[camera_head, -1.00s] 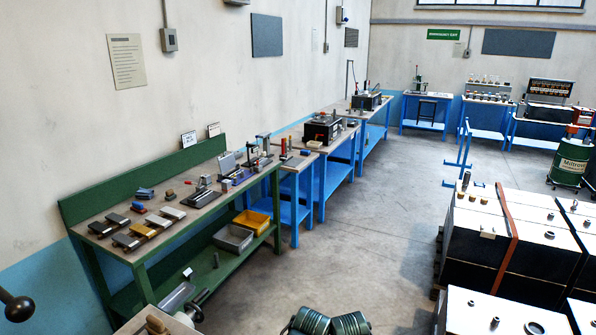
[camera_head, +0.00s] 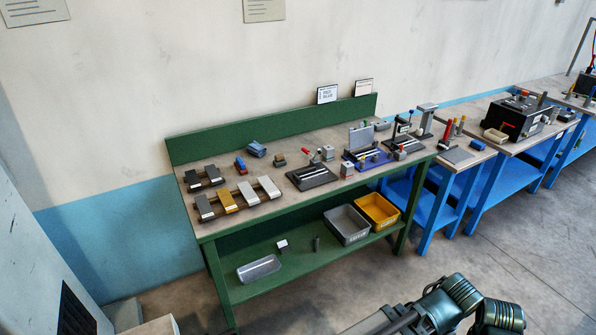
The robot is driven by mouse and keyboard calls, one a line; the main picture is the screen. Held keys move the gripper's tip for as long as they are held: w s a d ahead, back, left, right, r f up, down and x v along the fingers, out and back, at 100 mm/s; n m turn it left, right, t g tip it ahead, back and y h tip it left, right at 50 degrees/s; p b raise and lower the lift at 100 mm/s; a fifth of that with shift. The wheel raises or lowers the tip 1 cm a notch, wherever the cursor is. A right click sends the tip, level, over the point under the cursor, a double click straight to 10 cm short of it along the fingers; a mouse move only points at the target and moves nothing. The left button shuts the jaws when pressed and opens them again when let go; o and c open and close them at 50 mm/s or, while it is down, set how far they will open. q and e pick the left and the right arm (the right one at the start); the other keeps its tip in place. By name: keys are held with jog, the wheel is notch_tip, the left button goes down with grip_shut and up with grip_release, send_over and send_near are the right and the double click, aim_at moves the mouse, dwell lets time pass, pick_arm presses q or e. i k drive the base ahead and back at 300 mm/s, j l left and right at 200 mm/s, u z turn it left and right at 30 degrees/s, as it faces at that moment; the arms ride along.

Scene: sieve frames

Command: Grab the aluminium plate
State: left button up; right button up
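Several small plates lie in two dark racks on the left end of the green bench (camera_head: 290,225). The front rack holds a dark grey plate (camera_head: 204,206), a yellow brass-coloured plate (camera_head: 227,200), a mid-grey plate (camera_head: 248,193) and a pale silver-grey plate (camera_head: 269,187). The back rack holds two darker plates, one left (camera_head: 192,178) and one right (camera_head: 213,173). The pale or mid-grey plate may be the aluminium one; I cannot read any marking to tell. Neither gripper shows; only green-grey links of my arms appear at the bottom right, apart from the bench.
Blue blocks (camera_head: 256,150), fixtures (camera_head: 312,177) and gauges stand along the bench top. The lower shelf holds a silver tray (camera_head: 259,268), a grey bin (camera_head: 347,225) and a yellow bin (camera_head: 378,211). A blue table (camera_head: 455,168) adjoins on the right. Floor in front is open.

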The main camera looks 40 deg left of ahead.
aim_at(272, 191)
jog(key=i, duration=1.8)
jog(key=i+u, duration=0.4)
jog(key=u, duration=2.6)
